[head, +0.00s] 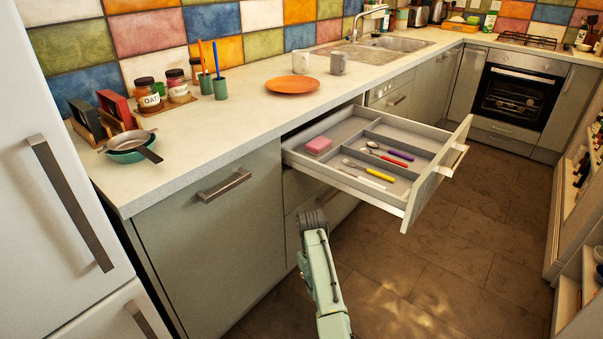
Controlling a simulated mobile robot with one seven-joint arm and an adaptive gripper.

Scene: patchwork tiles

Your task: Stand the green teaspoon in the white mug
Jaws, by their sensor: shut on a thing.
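The white mug (301,62) stands upright on the counter, behind an orange plate and left of a grey mug. I cannot make out a green teaspoon. My gripper (313,214) is low, in front of the drawer fronts below the open drawer. It is shut at what looks like a lower drawer's handle, mostly hidden by the gripper. No spoon shows in it.
The open drawer juts out over the floor just above and right of my gripper. A pink sponge (318,146) lies in it. The orange plate (292,85), grey mug (338,64) and green cups (220,89) stand on the counter. The tiled floor (440,270) is clear.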

